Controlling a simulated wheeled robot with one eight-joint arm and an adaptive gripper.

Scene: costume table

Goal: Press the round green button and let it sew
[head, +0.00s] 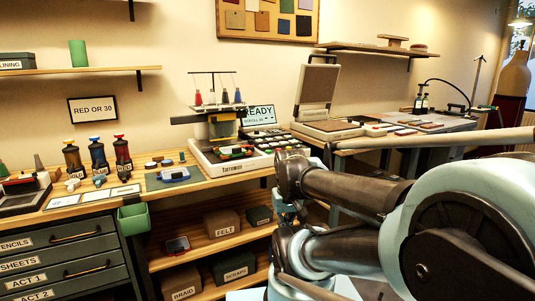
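An embroidery machine (238,150) stands on the wooden table near the middle of the head view, with red and blue thread cones on top. A small screen (258,116) at its right reads "READY", with a smaller line below that is hard to read. The machine's base has small controls at its front, and a small green spot (236,151) shows there; I cannot tell if it is the round green button. My arm fills the lower right of the view. My gripper cannot be made out.
A heat press (320,100) with its lid raised stands right of the machine. A keypad-like tray (272,138) lies between them. Dye bottles (98,155) and a blue gadget (173,175) are left of the machine. A green bin (134,218) hangs at the table's front.

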